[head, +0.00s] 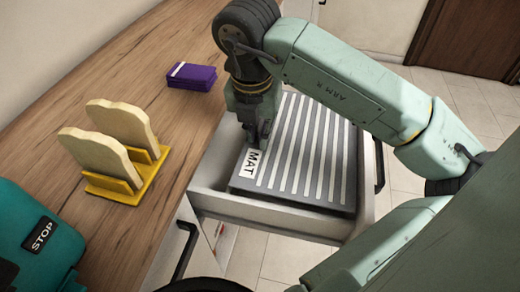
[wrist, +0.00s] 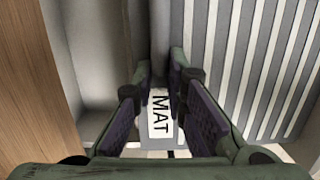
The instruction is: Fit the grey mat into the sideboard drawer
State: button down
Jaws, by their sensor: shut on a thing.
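The grey mat (head: 308,160) has white stripes and a white "MAT" label. It lies within the walls of the open white sideboard drawer (head: 275,219). Whether it is flat on the drawer floor I cannot tell. My gripper (head: 262,138) points down over the mat's left side, beside the label, and is shut on the mat. In the wrist view the mat's stripes (wrist: 250,70) run to the right of the fingers (wrist: 160,85), with the label between them. The drawer (wrist: 88,60) shows a bare strip to the left. The fingers hide the gripped part.
On the wooden sideboard top (head: 140,230) are a yellow rack (head: 125,186) holding two wooden boards, a purple block (head: 191,76) and a teal box (head: 35,240) marked STOP. A dark handle (head: 379,165) is on the drawer front. Tiled floor lies beyond.

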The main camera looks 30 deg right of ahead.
notch_tip(320, 180, down, 7)
jog(key=shift+f, duration=0.2)
jog(key=shift+f+b, duration=0.6)
jog(key=shift+b, duration=0.3)
jog(key=c, duration=1.9)
grip_release()
jog(key=shift+r, duration=0.1)
notch_tip(320, 180, up, 2)
jog(key=p, duration=0.2)
jog(key=shift+p, duration=0.3)
jog(key=r, duration=0.3)
jog(key=a+r, duration=0.1)
jog(key=r, duration=0.3)
jog(key=s+r+b, duration=0.1)
jog(key=r, duration=0.3)
jog(key=shift+a, duration=0.25)
